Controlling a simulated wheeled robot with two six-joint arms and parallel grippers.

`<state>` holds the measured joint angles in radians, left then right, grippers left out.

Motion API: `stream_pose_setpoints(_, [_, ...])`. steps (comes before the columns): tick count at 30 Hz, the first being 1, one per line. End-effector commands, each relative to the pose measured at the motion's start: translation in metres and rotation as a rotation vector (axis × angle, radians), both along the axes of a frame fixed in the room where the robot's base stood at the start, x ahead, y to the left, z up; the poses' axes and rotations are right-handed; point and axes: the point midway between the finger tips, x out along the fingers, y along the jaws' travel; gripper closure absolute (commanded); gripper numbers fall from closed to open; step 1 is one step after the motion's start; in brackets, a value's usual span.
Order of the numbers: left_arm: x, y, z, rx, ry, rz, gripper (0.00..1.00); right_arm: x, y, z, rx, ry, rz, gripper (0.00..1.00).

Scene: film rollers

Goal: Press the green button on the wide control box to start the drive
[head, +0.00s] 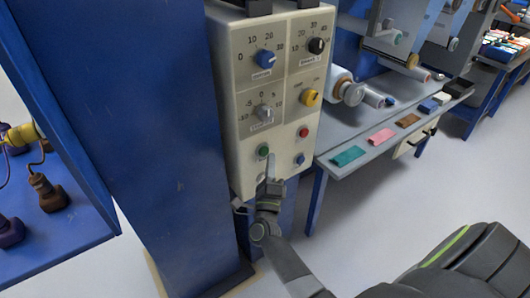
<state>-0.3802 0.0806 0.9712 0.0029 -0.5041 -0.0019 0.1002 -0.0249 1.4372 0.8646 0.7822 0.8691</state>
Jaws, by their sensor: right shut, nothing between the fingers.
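The wide control box (238,95) is a cream panel on the blue machine, with blue, black, grey and yellow knobs. The green button (263,151) sits at its lower left. A red button (303,132) and a small blue button (300,159) are to its right. My right gripper (270,160) is shut and empty, pointing up at the panel's lower part, its tip just right of the green button. I cannot tell whether it touches the panel. The green button is mostly visible. My left gripper is not in view.
A blue column (150,120) stands left of the box. A grey bench (340,150) on the right carries rolls and coloured pieces, including a teal one (348,156). At the left, a blue shelf (75,235) holds dark plugs.

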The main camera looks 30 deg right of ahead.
Motion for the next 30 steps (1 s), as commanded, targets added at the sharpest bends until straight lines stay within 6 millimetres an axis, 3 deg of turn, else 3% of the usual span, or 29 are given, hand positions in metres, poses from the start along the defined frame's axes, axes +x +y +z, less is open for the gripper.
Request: stream_pose_setpoints(30, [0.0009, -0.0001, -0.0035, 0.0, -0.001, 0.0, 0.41, 0.0086, 0.0007, 0.0002, 0.0, 0.0, 0.0, 1.0])
